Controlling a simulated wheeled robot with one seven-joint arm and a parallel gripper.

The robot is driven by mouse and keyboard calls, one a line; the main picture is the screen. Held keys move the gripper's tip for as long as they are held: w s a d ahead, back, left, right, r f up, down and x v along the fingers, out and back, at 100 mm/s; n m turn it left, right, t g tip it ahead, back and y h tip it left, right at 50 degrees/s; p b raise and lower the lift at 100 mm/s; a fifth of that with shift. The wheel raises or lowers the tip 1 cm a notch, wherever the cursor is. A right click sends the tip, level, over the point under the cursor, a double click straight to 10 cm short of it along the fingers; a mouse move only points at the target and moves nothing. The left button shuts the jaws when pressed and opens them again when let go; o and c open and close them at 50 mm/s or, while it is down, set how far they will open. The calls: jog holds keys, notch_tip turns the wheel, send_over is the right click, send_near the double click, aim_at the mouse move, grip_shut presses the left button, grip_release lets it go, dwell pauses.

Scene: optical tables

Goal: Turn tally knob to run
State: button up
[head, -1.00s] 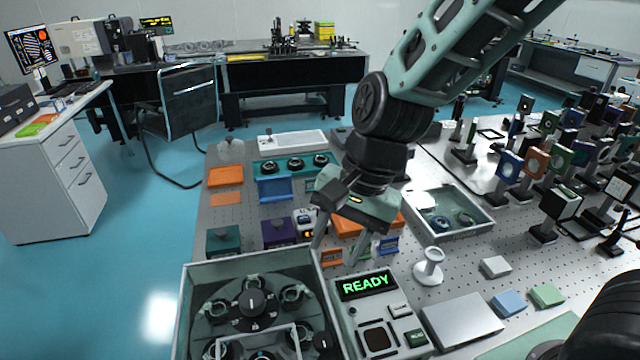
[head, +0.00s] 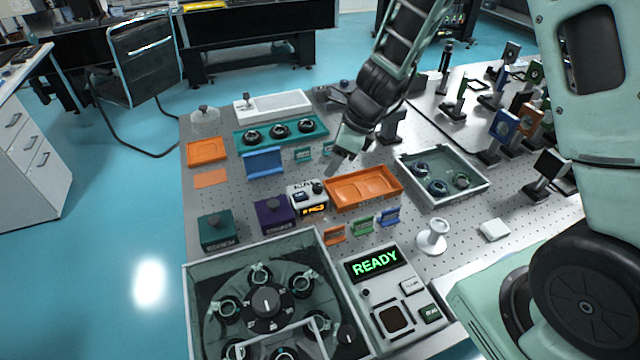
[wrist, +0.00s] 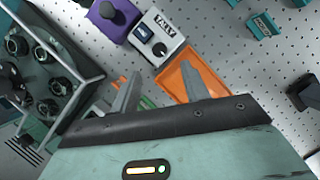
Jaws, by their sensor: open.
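The tally box (head: 300,199) is a small white unit on the optical table, with a dark knob (head: 317,187) on top and an orange lit display on its front. In the wrist view the tally box (wrist: 148,30) shows its "TALLY" label, a small dark screen and the round black knob (wrist: 159,49) with a pale pointer mark. I cannot read the knob's setting. My gripper (head: 338,165) is open and empty, above the table behind and right of the box. In the wrist view my gripper (wrist: 160,84) has its two fingers apart, with the knob beyond them.
An orange tray (head: 388,181) lies right of the tally box. A purple block (head: 272,215) with a knob stands close on its left. In front are a glass-walled carousel box (head: 190,300) and a console reading READY (head: 375,262). Small coloured holders stand between.

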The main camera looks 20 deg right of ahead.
aim_at(318, 186)
jog(key=b+x, duration=0.2)
jog(key=x, duration=0.6)
jog(key=shift+a+f, duration=0.1)
jog(key=shift+f, duration=0.25)
jog(key=c, duration=1)
